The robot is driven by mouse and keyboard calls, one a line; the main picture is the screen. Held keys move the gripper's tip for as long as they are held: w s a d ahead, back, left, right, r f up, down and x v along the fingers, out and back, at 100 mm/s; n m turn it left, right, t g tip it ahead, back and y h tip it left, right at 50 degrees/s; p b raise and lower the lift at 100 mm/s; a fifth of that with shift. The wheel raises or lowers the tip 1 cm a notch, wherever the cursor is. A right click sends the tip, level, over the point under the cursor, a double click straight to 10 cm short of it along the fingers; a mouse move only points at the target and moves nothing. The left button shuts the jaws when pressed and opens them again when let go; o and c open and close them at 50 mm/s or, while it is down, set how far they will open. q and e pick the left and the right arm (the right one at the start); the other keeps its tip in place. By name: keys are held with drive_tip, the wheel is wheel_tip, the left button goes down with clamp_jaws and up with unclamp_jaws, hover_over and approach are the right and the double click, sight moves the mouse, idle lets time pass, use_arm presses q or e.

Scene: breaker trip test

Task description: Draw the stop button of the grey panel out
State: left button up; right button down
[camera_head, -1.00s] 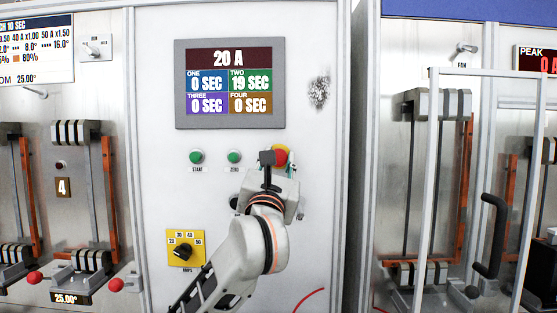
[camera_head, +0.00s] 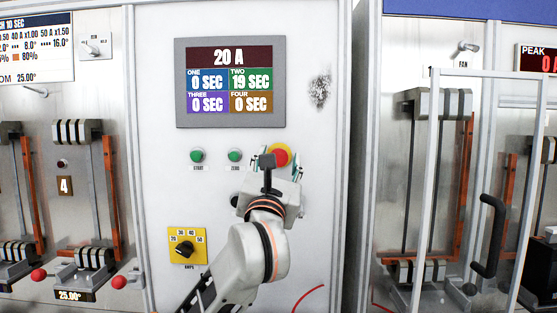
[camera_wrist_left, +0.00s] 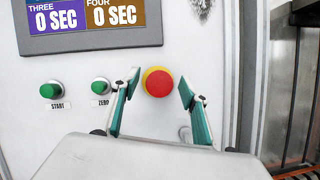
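The red stop button (camera_head: 280,156) with its yellow ring sits on the light grey panel (camera_head: 320,190), right of the green START button (camera_head: 197,155) and green ZERO button (camera_head: 234,155). In the left wrist view the red button (camera_wrist_left: 158,84) shows between the two fingertips of my left gripper (camera_wrist_left: 160,88). The fingers are open, one on each side of the button, with gaps visible; I cannot tell how far in front of it they are. In the head view my left gripper (camera_head: 282,168) partly covers the button's lower edge. My right gripper is not in view.
A display (camera_head: 230,82) reading 20 A is above the buttons. A yellow AMPS dial (camera_head: 187,246) is lower left. Breaker levers with red knobs (camera_head: 38,275) stand at left. A clear framed guard with a black handle (camera_head: 489,235) stands at right.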

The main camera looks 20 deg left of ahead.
use_arm(q)
wheel_tip(320, 180, up, 10)
idle(0.6)
idle(0.4)
